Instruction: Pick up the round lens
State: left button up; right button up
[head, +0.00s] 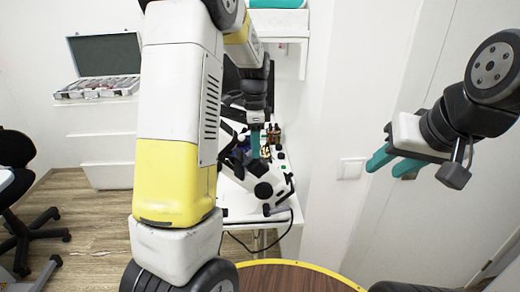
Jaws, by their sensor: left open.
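I cannot make out the round lens; the view is too small and partly covered by my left arm. My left gripper (256,148) has teal fingers and hangs pointing down over the white table (238,208), close to a white device with black knobs (268,184). It is open, and whether anything lies between its fingers cannot be seen. My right gripper (394,166) is raised at the right in front of the white wall. Its teal fingers are apart with nothing between them.
An open case (97,88) with many small items sits on a white shelf unit at the left. Small dark bottles (273,133) stand behind the device. A black chair (20,190) is at far left. A round wooden top with a yellow rim (290,278) is below.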

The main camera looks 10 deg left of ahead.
pick_arm(q)
jog(key=shift+c, duration=0.3)
grip_shut()
jog(key=shift+r, duration=0.1)
